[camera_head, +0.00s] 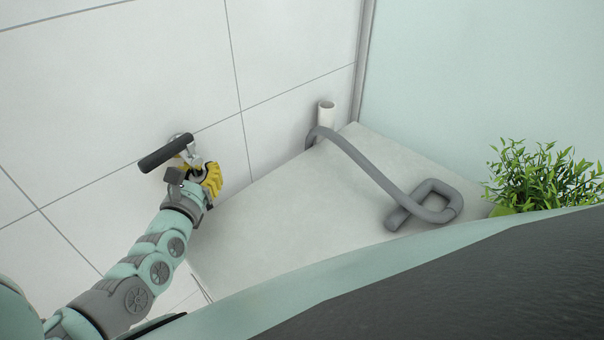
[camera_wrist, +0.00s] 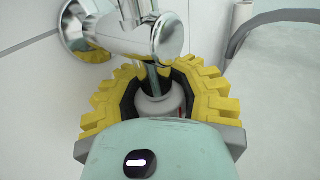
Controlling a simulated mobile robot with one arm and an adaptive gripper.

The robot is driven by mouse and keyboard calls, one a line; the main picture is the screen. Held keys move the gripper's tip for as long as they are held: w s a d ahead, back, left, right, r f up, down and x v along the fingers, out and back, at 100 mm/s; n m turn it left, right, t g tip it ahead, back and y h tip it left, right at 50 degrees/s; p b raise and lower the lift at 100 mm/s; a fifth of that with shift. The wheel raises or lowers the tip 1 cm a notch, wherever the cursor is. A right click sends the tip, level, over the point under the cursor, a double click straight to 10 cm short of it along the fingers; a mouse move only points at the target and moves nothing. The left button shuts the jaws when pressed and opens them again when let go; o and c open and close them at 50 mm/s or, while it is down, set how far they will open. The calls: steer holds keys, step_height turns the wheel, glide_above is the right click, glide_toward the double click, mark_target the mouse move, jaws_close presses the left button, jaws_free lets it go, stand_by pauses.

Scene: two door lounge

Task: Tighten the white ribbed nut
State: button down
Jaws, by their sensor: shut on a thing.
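A chrome valve (camera_wrist: 110,35) projects from the tiled wall in the wrist view; part of it shows in the head view (camera_head: 188,157). Below its rounded end, a pale rounded part (camera_wrist: 158,108) sits between my fingers. It looks like the white nut, but I cannot make out its ribs. My gripper (camera_wrist: 160,82) is shut on it, with the yellow segmented fingers curved around both sides. In the head view my gripper (camera_head: 208,177) is just below the valve, and its fingers hide the nut.
A dark bar (camera_head: 165,153) lies across the valve in the head view. To the right, a grey hose (camera_head: 365,172) runs from beside a white pipe stub (camera_head: 327,112) over a pale ledge (camera_head: 290,225). A green plant (camera_head: 545,178) stands at the right.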

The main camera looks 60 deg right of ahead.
steer(key=shift+r, duration=0.2)
steer(key=c, duration=1.1)
jaws_free()
steer(key=shift+s+a+f, duration=0.1)
steer(key=shift+c, duration=0.2)
steer(key=o, duration=0.6)
steer(key=shift+f, duration=0.1)
steer(key=shift+s+a+f, duration=0.1)
steer(key=shift+s+a, duration=0.15)
steer(key=shift+a, duration=0.35)
steer(key=shift+v, duration=3.35)
steer(key=shift+s, duration=0.1)
